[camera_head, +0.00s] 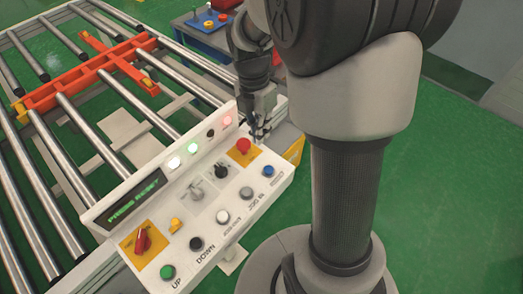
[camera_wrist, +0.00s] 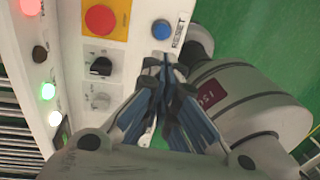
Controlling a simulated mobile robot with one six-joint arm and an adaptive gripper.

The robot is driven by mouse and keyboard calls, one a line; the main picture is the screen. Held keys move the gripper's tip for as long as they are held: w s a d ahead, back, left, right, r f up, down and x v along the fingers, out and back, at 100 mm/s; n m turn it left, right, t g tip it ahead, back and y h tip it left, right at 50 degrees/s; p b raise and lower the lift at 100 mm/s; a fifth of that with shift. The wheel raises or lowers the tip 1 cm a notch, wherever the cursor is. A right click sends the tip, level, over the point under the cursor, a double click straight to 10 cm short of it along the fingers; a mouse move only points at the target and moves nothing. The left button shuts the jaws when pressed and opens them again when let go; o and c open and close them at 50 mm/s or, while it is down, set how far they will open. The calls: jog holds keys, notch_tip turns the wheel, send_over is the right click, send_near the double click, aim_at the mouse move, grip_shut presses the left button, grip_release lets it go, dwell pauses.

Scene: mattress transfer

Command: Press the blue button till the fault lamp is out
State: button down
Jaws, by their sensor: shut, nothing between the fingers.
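The blue button (camera_head: 268,170) sits at the right end of the white control panel, beside the red mushroom button. In the wrist view the blue button (camera_wrist: 161,29) is uncovered, with a RESET label beside it. The red lamp (camera_head: 227,121) on the panel's raised back glows; it also shows at the top left of the wrist view (camera_wrist: 30,6). The display (camera_head: 135,202) reads PRESS RESET. My gripper (camera_wrist: 165,62) is shut and empty, its fingertips just below the blue button in that picture and apart from it.
The red mushroom button (camera_head: 243,146) on its yellow plate is close to my gripper. Black, white and green buttons and several knobs fill the panel. White and green lamps are lit; one lamp is dark. A roller conveyor (camera_head: 60,130) with an orange frame lies behind.

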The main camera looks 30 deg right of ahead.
aim_at(265, 172)
jog(key=shift+a, duration=0.1)
jog(key=f+b, duration=0.1)
jog(key=f, duration=0.3)
jog(key=s+f+b, duration=0.1)
jog(key=f+b, duration=0.1)
jog(key=f, duration=0.3)
jog(key=f+b, duration=0.2)
jog(key=f, duration=0.3)
jog(key=shift+s+d, duration=0.2)
jog(key=shift+s, duration=0.2)
